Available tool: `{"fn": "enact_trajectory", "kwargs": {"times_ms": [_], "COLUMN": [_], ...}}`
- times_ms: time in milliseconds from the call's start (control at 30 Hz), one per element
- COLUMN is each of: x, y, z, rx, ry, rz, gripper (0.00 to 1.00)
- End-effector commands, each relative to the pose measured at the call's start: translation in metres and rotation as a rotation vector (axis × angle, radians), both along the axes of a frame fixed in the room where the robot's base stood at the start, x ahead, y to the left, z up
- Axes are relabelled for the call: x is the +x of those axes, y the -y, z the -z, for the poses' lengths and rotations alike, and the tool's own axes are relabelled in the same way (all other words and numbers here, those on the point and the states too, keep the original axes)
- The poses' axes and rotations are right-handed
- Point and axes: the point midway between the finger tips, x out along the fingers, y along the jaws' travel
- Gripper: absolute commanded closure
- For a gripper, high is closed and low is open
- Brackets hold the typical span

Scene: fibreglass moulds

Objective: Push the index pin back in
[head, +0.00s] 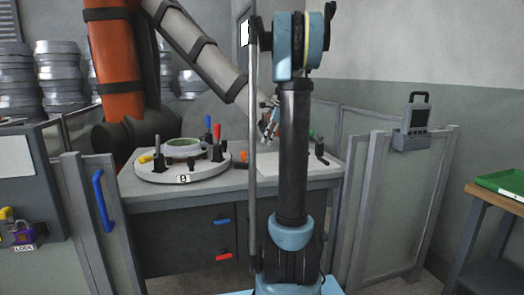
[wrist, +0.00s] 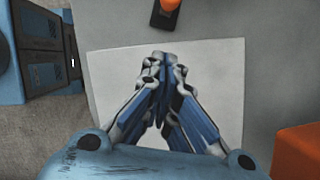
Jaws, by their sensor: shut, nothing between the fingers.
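A round fixture plate (head: 160,176) with a green-rimmed ring (head: 184,144), black clamps and a tag reading 8 lies on the left of the grey worktable. An orange-topped black part (wrist: 167,12) shows ahead of the fingertips.
A large orange robot arm (head: 117,60) stands behind the table. Fence panels (head: 385,200) flank it. A green tray (head: 502,182) is at far right.

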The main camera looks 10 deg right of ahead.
Motion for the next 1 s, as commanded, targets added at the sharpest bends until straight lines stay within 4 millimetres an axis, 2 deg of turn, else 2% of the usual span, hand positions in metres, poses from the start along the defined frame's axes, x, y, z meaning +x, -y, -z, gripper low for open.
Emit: {"fn": "enact_trajectory", "kwargs": {"times_ms": [100, 300, 733, 867, 1000], "x": [-0.002, -0.003, -0.005, -0.020, -0.053], "y": [0.005, 0.010, 0.009, 0.001, -0.015], "z": [-0.016, -0.030, -0.031, -0.030, -0.025], "rx": [0.000, 0.000, -0.003, -0.020, -0.062], "ry": [0.000, 0.001, 0.003, 0.021, 0.067], "rz": [-0.001, -0.002, -0.008, -0.061, -0.185], "gripper": [1.00, 1.00, 1.00, 1.00, 1.00]}}
